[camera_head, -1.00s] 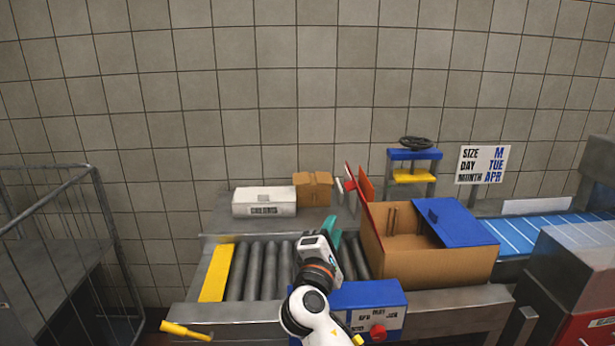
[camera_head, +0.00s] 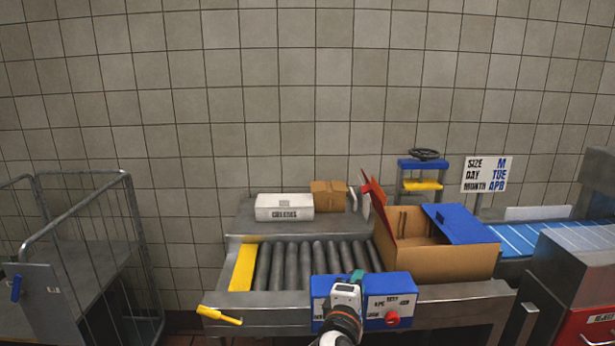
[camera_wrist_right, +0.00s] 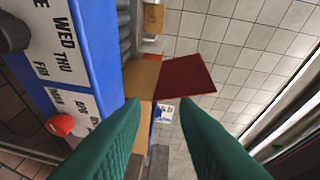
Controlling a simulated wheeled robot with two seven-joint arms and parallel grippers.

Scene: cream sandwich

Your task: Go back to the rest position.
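My right gripper (camera_head: 357,277) is low at the bottom centre of the head view, in front of the blue control box (camera_head: 403,284) at the conveyor's front edge. In the right wrist view its two green fingers (camera_wrist_right: 160,112) stand apart with nothing between them, so it is open and empty. The blue box with day labels (camera_wrist_right: 92,60) lies to the left of the fingers there. My left gripper is in neither view.
An open cardboard box (camera_head: 440,262) with blue and red flaps stands on the right of the roller conveyor (camera_head: 315,265). A white carton (camera_head: 284,207) and small brown box (camera_head: 328,195) sit behind. A yellow handle (camera_head: 220,315) sticks out front left. A wire cage (camera_head: 130,250) stands left.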

